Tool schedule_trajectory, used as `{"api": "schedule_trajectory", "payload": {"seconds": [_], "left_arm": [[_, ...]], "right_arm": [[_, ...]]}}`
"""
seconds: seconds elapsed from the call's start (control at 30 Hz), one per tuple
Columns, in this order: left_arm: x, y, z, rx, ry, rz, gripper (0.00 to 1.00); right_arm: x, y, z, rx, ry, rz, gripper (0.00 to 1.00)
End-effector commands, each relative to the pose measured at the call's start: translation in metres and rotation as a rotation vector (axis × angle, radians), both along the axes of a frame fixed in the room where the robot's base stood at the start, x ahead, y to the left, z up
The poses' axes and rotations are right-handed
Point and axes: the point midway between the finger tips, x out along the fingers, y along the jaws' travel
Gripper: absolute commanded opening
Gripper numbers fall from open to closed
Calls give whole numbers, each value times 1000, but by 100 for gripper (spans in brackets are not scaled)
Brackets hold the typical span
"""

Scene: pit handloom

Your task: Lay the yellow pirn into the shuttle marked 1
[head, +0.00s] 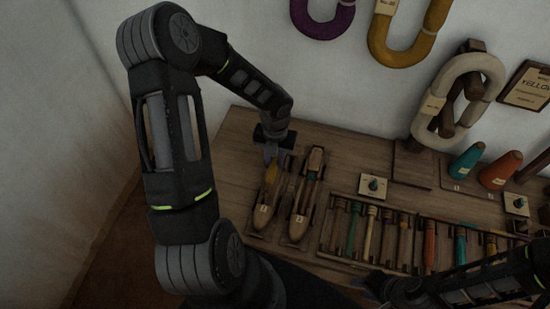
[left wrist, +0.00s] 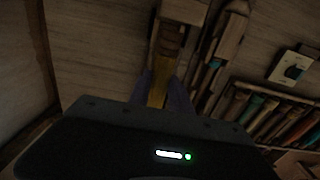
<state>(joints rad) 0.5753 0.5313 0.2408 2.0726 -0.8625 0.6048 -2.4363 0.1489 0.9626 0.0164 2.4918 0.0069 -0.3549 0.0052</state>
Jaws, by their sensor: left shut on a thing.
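My left gripper (head: 271,157) is shut on the yellow pirn (head: 271,174). In the left wrist view the pirn (left wrist: 157,94) is between the two fingers, its brown ringed end pointing away. The pirn is over the left wooden shuttle (head: 262,222), lengthwise with it; I cannot tell whether it touches the shuttle's bed. A second shuttle (head: 299,229) lies just to the right. Both have small number tags that I cannot read surely. My right gripper (head: 376,287) is low in the head view, partly dark, and its jaw opening is unclear.
A wooden rack (head: 345,258) with several coloured pirns stands right of the shuttles. A small plate with a dark knob (head: 373,187) lies behind it. Teal (head: 466,162) and orange (head: 500,171) cones stand at the right. Yarn hanks hang on the wall.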

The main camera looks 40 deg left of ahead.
Motion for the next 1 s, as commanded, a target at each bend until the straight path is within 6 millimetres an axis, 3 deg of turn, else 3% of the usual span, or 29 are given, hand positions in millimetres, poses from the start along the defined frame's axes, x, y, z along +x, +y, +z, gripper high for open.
{"api": "schedule_trajectory", "payload": {"seconds": [0.3,0.5,1.0], "left_arm": [[0,0,-39,0,0,0,0],[0,0,-57,0,0,-1,0],[0,0,-71,0,0,1,0]], "right_arm": [[4,2,-35,8,-12,3,33],[5,2,-48,11,-15,4,33],[6,2,-57,10,-18,5,33]]}}
